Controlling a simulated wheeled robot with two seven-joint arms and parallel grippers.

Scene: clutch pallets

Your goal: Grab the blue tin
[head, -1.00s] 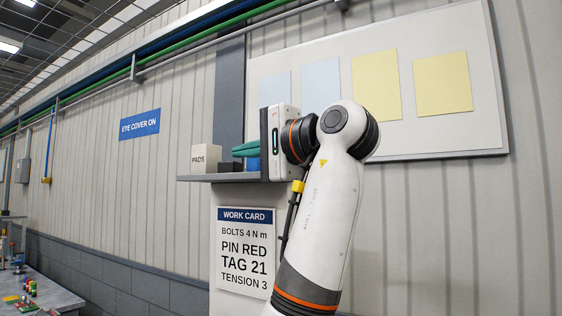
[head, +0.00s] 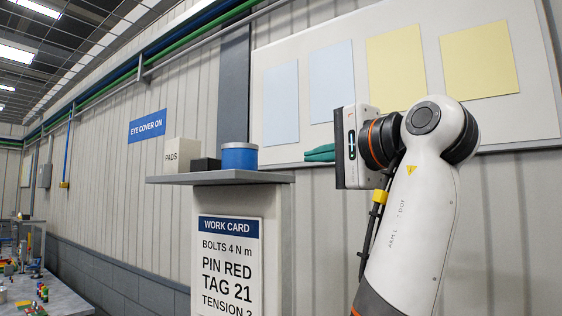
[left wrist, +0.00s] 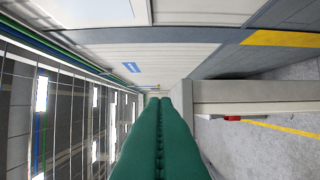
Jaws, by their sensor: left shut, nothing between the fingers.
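The blue tin (head: 239,156) is a short round can with a pale lid. It stands upright near the right end of a grey wall shelf (head: 225,177) in the head view. My left gripper (head: 306,154) has green fingers pointing left, shut with nothing between them. It is to the right of the tin, apart from it, at about the tin's height in the picture. In the left wrist view the two green fingers (left wrist: 160,140) lie side by side, pressed together. The tin cannot be made out there. My right gripper is not in view.
On the shelf, left of the tin, are a small black box (head: 206,165) and a beige box marked PADS (head: 183,152). A work card (head: 228,262) hangs below the shelf. A whiteboard (head: 440,113) is behind my arm. A cluttered bench (head: 55,295) is at lower left.

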